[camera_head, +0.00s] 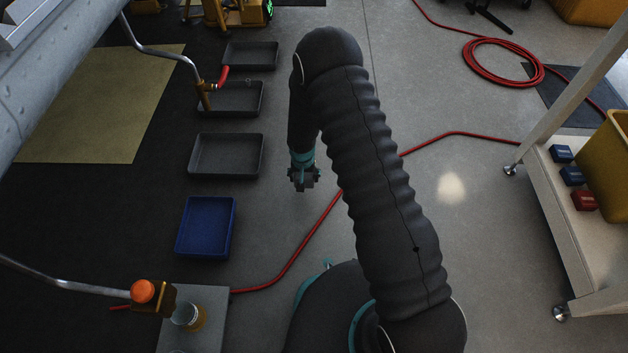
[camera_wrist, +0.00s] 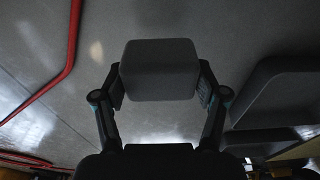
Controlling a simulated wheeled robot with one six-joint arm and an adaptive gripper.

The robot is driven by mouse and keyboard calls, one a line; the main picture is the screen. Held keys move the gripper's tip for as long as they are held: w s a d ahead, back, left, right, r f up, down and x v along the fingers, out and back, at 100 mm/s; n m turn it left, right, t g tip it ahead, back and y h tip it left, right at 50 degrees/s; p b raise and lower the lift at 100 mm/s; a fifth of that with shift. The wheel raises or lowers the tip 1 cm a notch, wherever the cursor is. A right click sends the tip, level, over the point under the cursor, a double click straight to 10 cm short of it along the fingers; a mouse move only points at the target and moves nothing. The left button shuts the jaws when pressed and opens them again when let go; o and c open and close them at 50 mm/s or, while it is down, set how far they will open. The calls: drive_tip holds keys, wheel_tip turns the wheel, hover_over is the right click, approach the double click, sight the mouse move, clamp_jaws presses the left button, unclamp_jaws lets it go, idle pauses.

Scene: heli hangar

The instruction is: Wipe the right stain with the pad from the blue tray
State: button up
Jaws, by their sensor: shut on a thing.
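My gripper (camera_head: 303,181) hangs over the grey floor, to the right of the row of trays. In the wrist view its two fingers (camera_wrist: 160,86) are shut on the sides of a grey, block-shaped pad (camera_wrist: 159,65). In the head view the pad is too dark and small to tell from the fingers. The blue tray (camera_head: 206,228) lies on the dark mat, left of and nearer than my gripper, and looks empty. I cannot make out any stain for certain in either view; a pale bright patch on the floor at right looks like reflected light.
Dark trays (camera_head: 226,156) line up beyond the blue tray. A red hose (camera_head: 312,232) crosses the floor below my gripper. A plinth with a jar (camera_head: 187,317) stands near left. A white cart (camera_head: 560,220) with a yellow bin (camera_head: 610,165) stands at right.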

drive_tip(key=shift+r+p, duration=0.4)
drive_tip(key=shift+r, duration=0.8)
